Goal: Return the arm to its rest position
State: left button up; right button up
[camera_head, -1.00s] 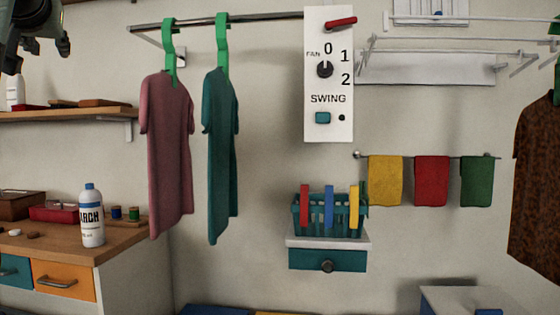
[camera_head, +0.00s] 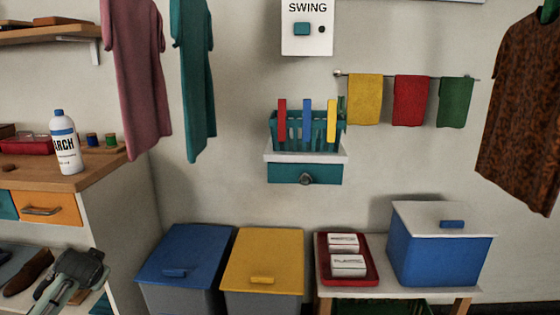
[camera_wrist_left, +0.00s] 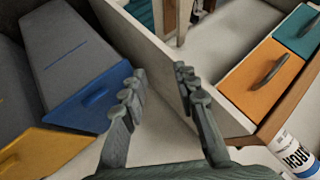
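My left gripper (camera_head: 62,284) shows at the lower left of the head view, below the front of the wooden counter. In the left wrist view its two fingers (camera_wrist_left: 160,88) are apart, with nothing between them. The left gripper hangs clear of the blue bin (camera_head: 185,255) in the head view. My right arm and gripper show in neither view.
A white bottle (camera_head: 65,142) stands on the counter (camera_head: 105,168), above an orange drawer (camera_head: 48,207). A yellow bin (camera_head: 262,258) stands beside the blue one. A red tray (camera_head: 347,278) and blue box (camera_head: 440,250) are at right. Shirts hang above.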

pick_arm(q)
jog(key=s+f+m+g+h, duration=0.1)
jog(key=s+f+m+g, duration=0.25)
jog(key=s+f, duration=2.45)
jog(key=s+d+f+n+h, duration=0.1)
jog(key=s+d+f+h, duration=0.1)
jog(key=d, duration=0.8)
jog(key=s+d+f+n+g+h, duration=0.1)
jog(key=s+d+f+n+h, duration=0.1)
jog(key=d, duration=0.8)
jog(key=shift+d+f, duration=0.3)
jog(key=shift+f, duration=0.45)
